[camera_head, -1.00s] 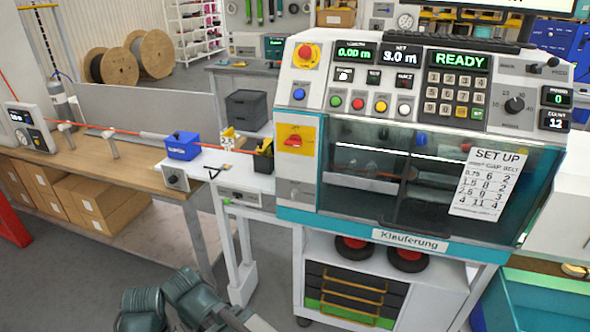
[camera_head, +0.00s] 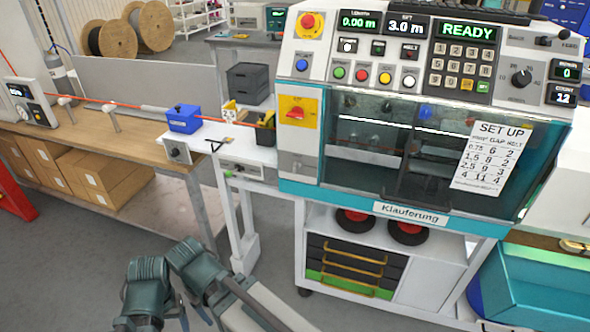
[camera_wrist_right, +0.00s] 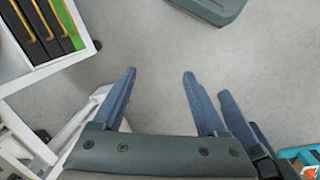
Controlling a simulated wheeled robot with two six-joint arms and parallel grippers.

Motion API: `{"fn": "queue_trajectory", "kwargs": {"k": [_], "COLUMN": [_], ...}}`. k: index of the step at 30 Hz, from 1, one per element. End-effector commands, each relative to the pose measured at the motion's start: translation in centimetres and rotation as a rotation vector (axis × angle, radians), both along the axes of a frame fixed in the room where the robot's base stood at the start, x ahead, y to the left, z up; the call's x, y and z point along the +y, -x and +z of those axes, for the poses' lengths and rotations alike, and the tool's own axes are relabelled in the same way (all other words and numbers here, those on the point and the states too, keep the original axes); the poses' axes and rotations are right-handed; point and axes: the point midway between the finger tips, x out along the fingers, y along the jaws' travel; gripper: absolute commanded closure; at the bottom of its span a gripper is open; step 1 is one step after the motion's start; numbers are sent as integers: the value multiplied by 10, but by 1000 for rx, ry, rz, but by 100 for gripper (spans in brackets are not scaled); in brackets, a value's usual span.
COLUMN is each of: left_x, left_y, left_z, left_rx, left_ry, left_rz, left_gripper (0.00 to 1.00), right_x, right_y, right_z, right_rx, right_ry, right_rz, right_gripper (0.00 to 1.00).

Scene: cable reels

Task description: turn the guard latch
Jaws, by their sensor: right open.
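The guard latch appears to be the red handle (camera_head: 296,113) on a yellow plate, on the machine's front left of the guard window (camera_head: 375,140). The handle looks roughly horizontal with a slight tilt, and nothing touches it. The latch is not in that wrist view. In the head view, arm links of mine show at the bottom, well below the latch. My left gripper cannot be made out.
The machine (camera_head: 400,208) stands on a white cart with black drawers (camera_head: 345,266). A side table with a blue box (camera_head: 184,118) and a black holder (camera_head: 265,130) adjoins it at left. A teal bin (camera_head: 540,290) is at lower right. Floor before the cart is clear.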

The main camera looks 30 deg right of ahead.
Motion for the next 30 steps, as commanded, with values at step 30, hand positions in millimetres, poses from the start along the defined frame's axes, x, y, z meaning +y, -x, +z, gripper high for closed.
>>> {"fn": "queue_trajectory", "kwargs": {"k": [30], "left_x": [0], "left_y": [0], "left_z": [-136], "left_rx": [0], "left_ry": [0], "left_rz": [-1], "left_gripper": [25], "right_x": [-285], "right_y": [-199], "right_z": [74], "right_rx": [443], "right_ry": [1569], "right_rz": [1397], "right_gripper": [55]}}
